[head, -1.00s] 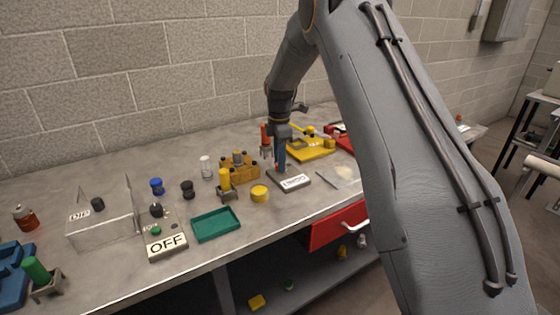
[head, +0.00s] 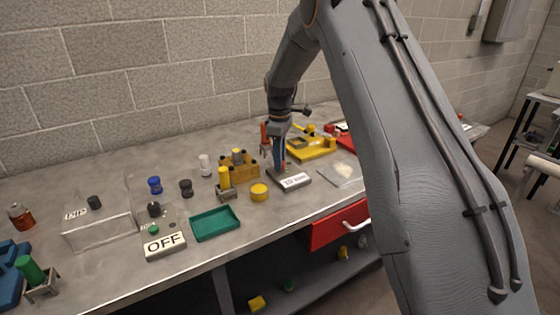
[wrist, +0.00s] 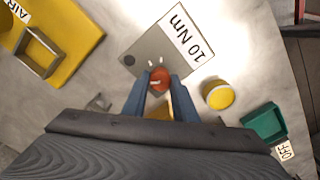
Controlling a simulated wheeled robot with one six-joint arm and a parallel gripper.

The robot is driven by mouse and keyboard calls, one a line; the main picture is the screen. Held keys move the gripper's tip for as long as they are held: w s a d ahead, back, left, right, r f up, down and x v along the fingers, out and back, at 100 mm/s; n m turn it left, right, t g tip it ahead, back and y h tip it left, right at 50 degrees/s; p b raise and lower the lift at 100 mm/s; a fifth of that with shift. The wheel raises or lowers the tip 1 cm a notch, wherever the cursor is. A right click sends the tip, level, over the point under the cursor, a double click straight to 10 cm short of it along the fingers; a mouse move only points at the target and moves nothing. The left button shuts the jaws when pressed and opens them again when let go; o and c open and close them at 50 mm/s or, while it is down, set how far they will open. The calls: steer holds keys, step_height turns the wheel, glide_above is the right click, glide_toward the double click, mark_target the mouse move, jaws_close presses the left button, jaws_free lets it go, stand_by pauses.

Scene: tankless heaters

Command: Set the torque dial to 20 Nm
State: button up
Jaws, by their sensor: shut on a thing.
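The torque unit is a flat grey box with a white label (head: 290,181) on the bench, right of the middle. In the wrist view its grey top (wrist: 150,52) shows, and its label (wrist: 187,36) reads "10 Nm". A red-orange dial knob (wrist: 160,76) stands on the box, with small pale tick marks beside it. My gripper (wrist: 160,84) points down over the box, its two blue fingers shut on the knob from both sides. In the head view, my gripper (head: 280,166) hides the knob.
A yellow round cap (head: 259,192) and a green tray (head: 215,223) lie left of the box. A yellow rack (head: 238,172) stands behind left, and a yellow panel (head: 313,150) behind right. An orange-handled tool (head: 265,138) is close beside my gripper.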

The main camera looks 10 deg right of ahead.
steer(key=m, duration=0.5)
steer(key=shift+w+m+b, duration=0.1)
steer(key=shift+m+b, duration=0.2)
steer(key=shift+b, duration=0.1)
steer(key=m, duration=0.4)
steer(key=shift+r, duration=0.1)
steer(key=m, duration=0.5)
steer(key=shift+m+b, duration=0.4)
steer(key=m, duration=0.4)
steer(key=shift+d+m, duration=0.1)
steer(key=shift+m, duration=0.2)
steer(key=o, duration=1)
steer(key=shift+o, duration=0.2)
